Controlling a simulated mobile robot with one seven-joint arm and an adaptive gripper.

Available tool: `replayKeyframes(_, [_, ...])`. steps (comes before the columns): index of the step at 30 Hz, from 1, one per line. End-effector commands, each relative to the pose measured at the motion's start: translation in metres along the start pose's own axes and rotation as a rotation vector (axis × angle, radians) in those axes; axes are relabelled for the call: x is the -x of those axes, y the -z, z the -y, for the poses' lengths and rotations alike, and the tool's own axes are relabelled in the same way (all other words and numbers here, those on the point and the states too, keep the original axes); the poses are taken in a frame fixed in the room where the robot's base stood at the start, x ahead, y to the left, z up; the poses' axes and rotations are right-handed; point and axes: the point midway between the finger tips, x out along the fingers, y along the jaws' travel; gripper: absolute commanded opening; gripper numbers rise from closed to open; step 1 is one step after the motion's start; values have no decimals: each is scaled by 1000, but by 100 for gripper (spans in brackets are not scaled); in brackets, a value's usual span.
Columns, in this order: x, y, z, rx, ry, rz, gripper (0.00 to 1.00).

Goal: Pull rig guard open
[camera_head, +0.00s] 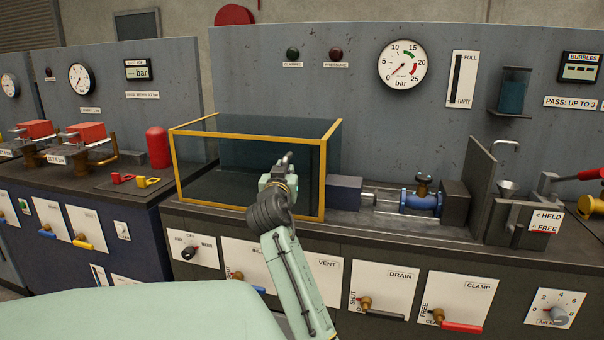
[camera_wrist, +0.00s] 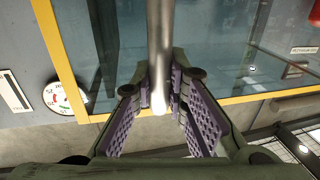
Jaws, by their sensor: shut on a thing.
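The rig guard (camera_head: 322,180) is a clear box with a yellow frame, standing on the bench left of the blue valve. The valve (camera_head: 420,198) sits uncovered between a dark block and a clamp block. My gripper (camera_head: 286,168) is at the front face of the guard, near its right end. In the wrist view, my gripper (camera_wrist: 163,112) has its purple-padded fingers on either side of a metal bar, the guard handle (camera_wrist: 160,45). They are shut on it. The guard's yellow frame (camera_wrist: 62,55) and clear panel show behind. The handle is mostly hidden by my gripper in the head view.
The bench front carries a drain panel (camera_head: 383,290) and a clamp panel (camera_head: 458,299) with levers. An upright grey plate (camera_head: 479,180) and a funnel stand right of the valve. A red cylinder (camera_head: 158,147) stands on the neighbouring bench, close to the guard's left end.

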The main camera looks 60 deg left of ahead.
Motion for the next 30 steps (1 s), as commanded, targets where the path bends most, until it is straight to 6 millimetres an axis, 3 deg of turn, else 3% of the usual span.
replayKeyframes(14, [-2, -1, 7, 0, 0, 2, 0])
replayKeyframes(15, [-2, -1, 7, 0, 0, 2, 16])
replayKeyframes(21, [-2, -1, 6, 0, 0, 1, 29])
replayKeyframes(24, [-2, 0, 6, 0, 0, 1, 35])
replayKeyframes(30, [-2, 0, 6, 0, 0, 1, 35])
